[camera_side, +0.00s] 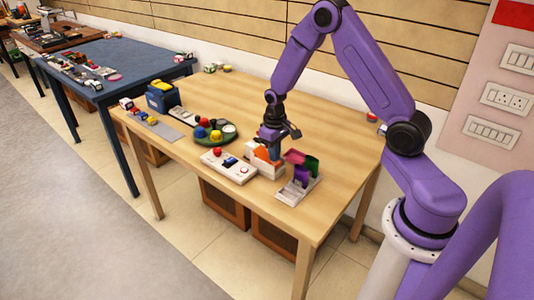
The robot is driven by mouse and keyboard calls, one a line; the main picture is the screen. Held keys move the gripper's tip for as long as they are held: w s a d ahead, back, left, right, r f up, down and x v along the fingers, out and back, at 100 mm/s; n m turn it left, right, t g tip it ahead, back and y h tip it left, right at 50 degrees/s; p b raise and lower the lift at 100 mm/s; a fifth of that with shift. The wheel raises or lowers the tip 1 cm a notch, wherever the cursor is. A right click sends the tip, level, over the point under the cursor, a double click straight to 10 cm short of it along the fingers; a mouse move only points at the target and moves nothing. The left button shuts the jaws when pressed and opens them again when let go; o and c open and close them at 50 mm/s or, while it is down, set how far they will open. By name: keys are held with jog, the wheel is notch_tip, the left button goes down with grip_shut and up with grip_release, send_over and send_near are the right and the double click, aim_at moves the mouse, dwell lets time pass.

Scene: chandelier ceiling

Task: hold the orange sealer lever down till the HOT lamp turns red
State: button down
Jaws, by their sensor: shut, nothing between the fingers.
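The sealer is a small white unit (267,171) near the front right of the wooden table. Its orange lever (262,154) shows just under and left of my gripper. My gripper (275,154) points down over the sealer, shut and empty, with its tips at or very close to the lever. I cannot tell whether they touch, because the gripper covers part of it. The HOT lamp is too small or hidden to make out, so its colour cannot be told.
A white panel (238,174) with a red knob lies left of the sealer. A grey stand with green and purple parts (297,187) is close on the right. A dark round tray (211,139) holds coloured pieces.

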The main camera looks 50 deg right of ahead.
notch_tip(320, 180, up, 8)
jog(key=shift+s+r, duration=0.25)
jog(key=shift+s, duration=0.05)
dwell(1.2)
jog(key=s+a+r+n, duration=0.3)
jog(key=s+a+r, duration=0.1)
jog(key=s+a, duration=0.25)
jog(key=s+a+r+n, duration=0.3)
jog(key=s+a, duration=0.3)
jog(key=a, duration=0.1)
jog(key=s+a+r+n, duration=0.1)
jog(key=s+n, duration=0.5)
jog(key=s, duration=1)
jog(key=shift+r+n, duration=0.3)
jog(key=shift+r, duration=0.55)
